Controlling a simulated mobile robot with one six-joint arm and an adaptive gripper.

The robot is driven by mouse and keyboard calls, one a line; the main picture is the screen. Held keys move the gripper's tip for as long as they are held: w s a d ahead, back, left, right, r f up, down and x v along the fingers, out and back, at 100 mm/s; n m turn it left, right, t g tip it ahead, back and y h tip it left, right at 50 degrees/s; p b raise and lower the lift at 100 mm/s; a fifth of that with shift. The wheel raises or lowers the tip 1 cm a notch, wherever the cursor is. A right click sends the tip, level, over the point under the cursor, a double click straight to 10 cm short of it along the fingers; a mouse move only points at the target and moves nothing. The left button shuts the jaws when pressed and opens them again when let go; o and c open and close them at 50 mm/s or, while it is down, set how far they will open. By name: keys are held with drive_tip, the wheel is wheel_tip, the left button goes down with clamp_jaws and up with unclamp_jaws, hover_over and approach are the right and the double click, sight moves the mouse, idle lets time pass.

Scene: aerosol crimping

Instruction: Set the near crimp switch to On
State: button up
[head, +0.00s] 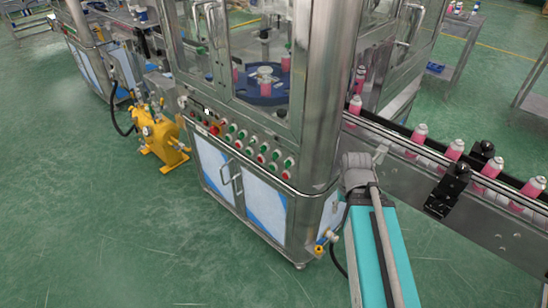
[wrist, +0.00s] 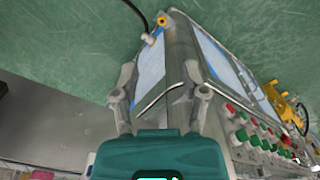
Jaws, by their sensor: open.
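The machine's sloped control panel (head: 245,142) carries rows of red and green controls along the front of the cabinet. I cannot tell which one is the near crimp switch or how it is set; labels are too small to read. In the wrist view, part of the control row (wrist: 255,135) shows at the right, beside my gripper. My gripper (wrist: 165,95) is open and empty, its two grey fingers spread in front of the cabinet corner. It is apart from the controls. In the head view, my arm is by the cabinet's right side, and the fingers are not clear.
The steel cabinet (head: 240,190) has blue-and-white doors with protruding handles. A conveyor (head: 440,165) with pink cans (head: 454,151) runs off to the right. A yellow pump unit (head: 160,140) stands left of the cabinet. The green floor in front is clear.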

drive_tip(key=shift+o, duration=1.2)
drive_tip(key=shift+w+a+f+b, duration=0.1)
drive_tip(key=shift+w+f+b, duration=0.1)
drive_tip(key=shift+f+b, duration=0.15)
drive_tip(key=n+t+h+b, duration=1.1)
drive_tip(key=n+t+b, duration=0.4)
drive_tip(key=b, duration=0.7)
approach(275, 156)
drive_tip(key=s+a+n, duration=0.1)
drive_tip(key=s+a, duration=0.2)
drive_tip(key=s, duration=0.1)
drive_tip(key=shift+w+a+r+g, duration=0.1)
drive_tip(key=shift+w+a+g, duration=0.15)
drive_tip(key=shift+g, duration=0.15)
drive_tip(key=shift+w+d, duration=0.15)
drive_tip(key=x, duration=1.3)
drive_tip(key=shift+d, duration=0.2)
